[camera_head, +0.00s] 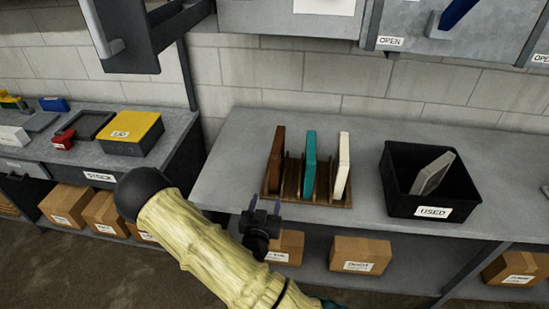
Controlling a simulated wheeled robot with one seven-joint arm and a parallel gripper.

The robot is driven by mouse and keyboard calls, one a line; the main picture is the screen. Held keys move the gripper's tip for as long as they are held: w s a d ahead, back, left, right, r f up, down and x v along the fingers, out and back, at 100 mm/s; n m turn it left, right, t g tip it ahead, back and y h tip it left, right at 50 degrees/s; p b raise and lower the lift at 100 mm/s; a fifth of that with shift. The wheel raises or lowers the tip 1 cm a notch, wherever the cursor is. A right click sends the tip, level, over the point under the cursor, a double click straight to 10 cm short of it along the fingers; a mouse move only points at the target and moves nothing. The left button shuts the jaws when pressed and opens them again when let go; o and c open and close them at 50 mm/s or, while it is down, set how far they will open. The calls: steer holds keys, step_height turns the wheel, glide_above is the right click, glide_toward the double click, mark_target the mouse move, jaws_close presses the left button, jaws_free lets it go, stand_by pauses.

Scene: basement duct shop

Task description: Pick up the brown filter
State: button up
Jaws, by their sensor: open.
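The brown filter (275,158) stands upright at the left end of a brown wooden rack (325,201) on the grey bench. A teal filter (309,165) and a cream filter (342,165) stand upright in the same rack to its right. My gripper (264,204) is open and empty, in front of the bench's front edge, below and slightly left of the brown filter in the picture. It does not appear to touch the filter. The lower part of the brown filter is partly hidden by the rack.
A black bin (395,198) labelled USED holds a grey filter (432,173) to the rack's right. A side bench at left bears a yellow-topped box (133,126) and small items. Cabinets hang above. Cardboard boxes (360,255) sit on the lower shelf. Bench left of the rack is clear.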

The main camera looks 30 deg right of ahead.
steer(key=shift+s+d+r+t, duration=0.1)
steer(key=shift+d+r+t, duration=0.05)
steer(key=shift+r+t, duration=0.25)
steer(key=w+b, duration=0.2)
steer(key=w+d+b, duration=0.1)
steer(key=b, duration=0.1)
steer(key=shift+w+d+f+b, duration=0.15)
steer(key=shift+w+f+b, duration=0.05)
steer(key=shift+w+b, duration=0.2)
steer(key=shift+w+d+b, duration=0.1)
steer(key=shift+w+b, duration=0.1)
steer(key=shift+b, duration=1.05)
steer(key=shift+d+b, duration=0.15)
steer(key=shift+b, duration=1.1)
steer(key=b, duration=0.3)
steer(key=shift+d+f+b, duration=0.1)
steer(key=shift+d+b, duration=0.3)
